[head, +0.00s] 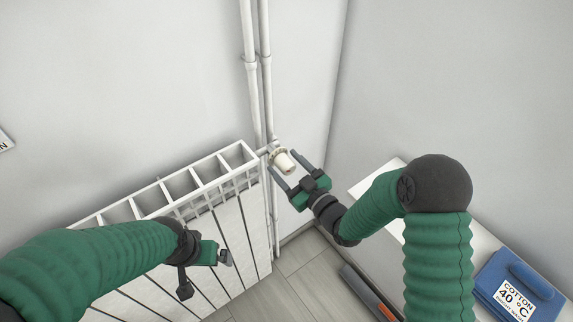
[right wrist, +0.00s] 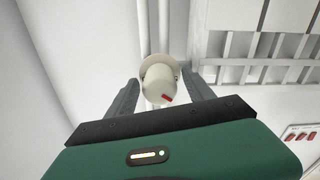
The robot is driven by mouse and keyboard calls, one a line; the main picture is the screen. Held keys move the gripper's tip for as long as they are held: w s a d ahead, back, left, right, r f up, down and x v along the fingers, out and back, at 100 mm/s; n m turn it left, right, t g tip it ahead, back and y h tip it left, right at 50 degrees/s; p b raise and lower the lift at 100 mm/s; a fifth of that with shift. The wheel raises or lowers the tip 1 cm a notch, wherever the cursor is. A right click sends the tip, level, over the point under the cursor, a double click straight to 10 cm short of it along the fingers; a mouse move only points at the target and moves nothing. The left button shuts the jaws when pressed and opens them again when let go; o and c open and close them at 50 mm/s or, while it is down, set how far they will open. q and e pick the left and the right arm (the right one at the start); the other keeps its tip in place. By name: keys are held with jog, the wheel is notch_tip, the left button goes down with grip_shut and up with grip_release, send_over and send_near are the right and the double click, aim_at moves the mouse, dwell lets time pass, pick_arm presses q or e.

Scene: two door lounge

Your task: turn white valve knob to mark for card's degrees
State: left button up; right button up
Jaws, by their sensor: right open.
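The white valve knob (head: 285,162) sits on the pipe at the radiator's top right corner. In the right wrist view the knob (right wrist: 158,82) has a red mark on its near end, at the lower right, and a wider collar behind it. My right gripper (head: 288,170) is open, with one finger on each side of the knob and visible gaps between. A white card reading "COTTON 40 °C" (head: 516,301) is on a blue case (head: 535,279) at the lower right. My left gripper (head: 205,272) is open and empty in front of the radiator.
The white radiator (head: 240,225) stands left of the knob, and its bars also show in the right wrist view (right wrist: 255,62). Two vertical pipes (head: 257,62) rise behind the knob. A white ledge (head: 375,176) runs along the right wall.

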jog(key=shift+c, duration=0.2)
grip_shut()
jog(key=shift+d+m, duration=0.1)
jog(key=shift+m, duration=0.2)
jog(key=shift+m+b, duration=0.3)
jog(key=shift+m, duration=0.3)
jog(key=shift+o, duration=0.2)
grip_release()
jog(key=p+v, duration=0.3)
jog(key=v, duration=1.3)
jog(key=shift+s+d, duration=0.25)
jog(key=shift+s, duration=0.1)
